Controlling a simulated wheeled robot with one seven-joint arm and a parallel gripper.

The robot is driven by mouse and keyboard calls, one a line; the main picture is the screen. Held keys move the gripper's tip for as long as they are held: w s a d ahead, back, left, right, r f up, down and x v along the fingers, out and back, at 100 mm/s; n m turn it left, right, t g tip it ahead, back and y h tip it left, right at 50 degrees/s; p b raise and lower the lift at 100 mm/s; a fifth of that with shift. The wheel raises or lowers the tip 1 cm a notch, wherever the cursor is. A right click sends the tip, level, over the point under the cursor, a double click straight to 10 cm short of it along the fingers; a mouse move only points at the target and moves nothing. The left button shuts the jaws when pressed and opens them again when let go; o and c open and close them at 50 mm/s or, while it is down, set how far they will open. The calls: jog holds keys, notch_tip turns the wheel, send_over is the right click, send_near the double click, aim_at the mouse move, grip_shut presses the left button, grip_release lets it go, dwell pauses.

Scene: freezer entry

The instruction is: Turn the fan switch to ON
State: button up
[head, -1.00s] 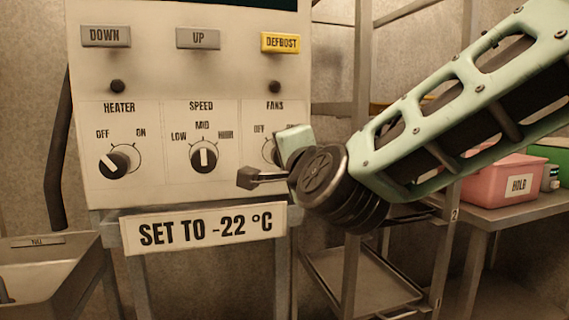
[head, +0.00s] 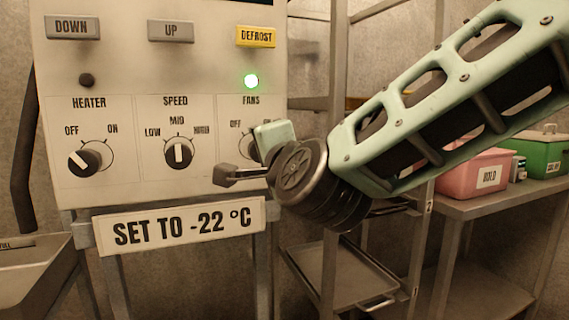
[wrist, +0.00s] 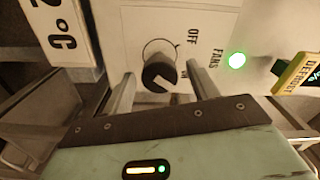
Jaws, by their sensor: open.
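The fan switch is a round dark knob (wrist: 160,74) on the pale panel, between the labels OFF and ON under FANS. In the wrist view its pale mark appears to point toward the ON side. A green lamp (head: 251,81) above FANS is lit; it also shows in the wrist view (wrist: 237,60). My gripper (wrist: 158,70) is open, one finger on each side of the knob; contact cannot be told. In the head view my gripper (head: 240,175) and wrist hide most of the knob; only part of its dial shows.
The HEATER knob (head: 90,157) and SPEED knob (head: 179,151) are left of the fan switch. A yellow DEFROST button (head: 256,37) is above. A sign (head: 185,225) hangs below. A metal table with a pink box (head: 470,175) and green box (head: 545,152) stands right.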

jog(key=v, duration=1.6)
jog(key=s+a+f+n+g+y, duration=0.1)
jog(key=s+a+f+n+g, duration=0.1)
jog(key=f+n+g, duration=0.4)
jog(key=s+a+f+n+g+y, duration=0.1)
jog(key=s+a+f+n+g, duration=0.15)
jog(key=f+n, duration=0.4)
jog(key=s+d+f+n+g+h, duration=0.65)
jog(key=s+d+f+g, duration=0.2)
jog(key=d+f, duration=0.4)
notch_tip(320, 180, up, 20)
jog(key=p, duration=2)
jog(key=shift+d, duration=0.2)
